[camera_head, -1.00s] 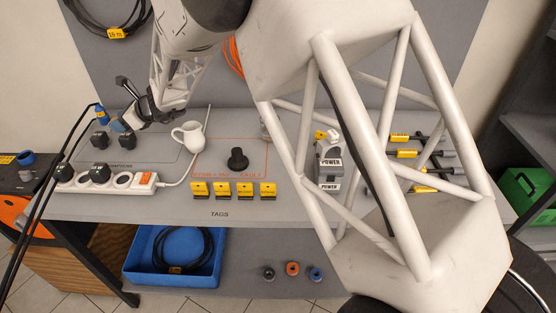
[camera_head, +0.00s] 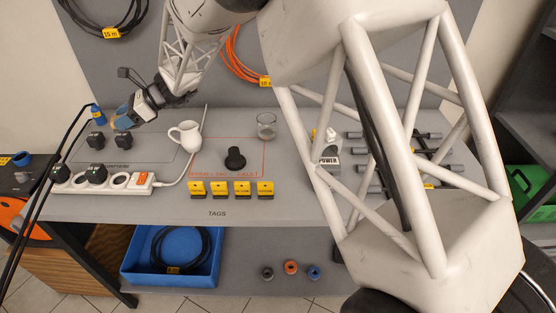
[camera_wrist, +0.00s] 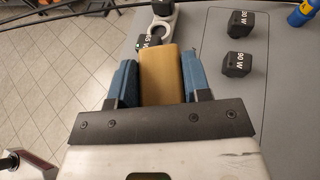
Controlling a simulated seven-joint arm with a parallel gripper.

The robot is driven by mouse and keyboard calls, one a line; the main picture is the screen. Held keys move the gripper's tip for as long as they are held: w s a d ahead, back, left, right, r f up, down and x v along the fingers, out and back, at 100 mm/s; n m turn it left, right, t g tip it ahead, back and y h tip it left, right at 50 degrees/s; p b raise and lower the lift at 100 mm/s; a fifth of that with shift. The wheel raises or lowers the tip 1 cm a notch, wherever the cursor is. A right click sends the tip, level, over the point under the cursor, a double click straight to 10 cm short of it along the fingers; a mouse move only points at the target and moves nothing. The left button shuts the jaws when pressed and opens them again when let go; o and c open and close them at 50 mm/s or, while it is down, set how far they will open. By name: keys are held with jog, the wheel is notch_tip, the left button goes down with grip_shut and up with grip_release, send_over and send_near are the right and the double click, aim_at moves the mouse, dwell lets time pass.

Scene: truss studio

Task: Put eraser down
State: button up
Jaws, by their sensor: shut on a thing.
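The eraser shows in the wrist view as a tan-brown block (camera_wrist: 161,77) between the two blue fingers of my gripper (camera_wrist: 160,82). My gripper is shut on it. In the head view my gripper (camera_head: 122,110) is at the back left of the table, above the area near the black adapters (camera_head: 123,139). The eraser is mostly hidden by the gripper there, with only a small tan patch visible at the fingers. In the wrist view the eraser's far end overlaps the power strip (camera_wrist: 160,28) and a black plug beneath it.
A power strip (camera_head: 60,186) with black plugs runs along the front left. A blue cylinder (camera_head: 98,114) is close left of my gripper. The table's left edge is near.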

jog(key=s+d+f+n+g+h, duration=0.3)
jog(key=d+f+n+g+h, duration=0.2)
jog(key=d+n+g+h, duration=0.45)
notch_tip(320, 180, up, 8)
jog(key=r+n+t+h, duration=0.1)
jog(key=n+t+h, duration=1.2)
jog(key=n+t, duration=1.5)
send_over(278, 159)
jog(key=n+g, duration=0.4)
jog(key=g, duration=0.1)
notch_tip(278, 159, down, 12)
jog(key=shift+r, duration=0.2)
jog(key=shift+s+f+t, duration=0.1)
jog(key=shift+f+t, duration=0.05)
jog(key=shift+t, duration=0.1)
jog(key=shift+f, duration=3)
jog(key=shift+f, duration=1.85)
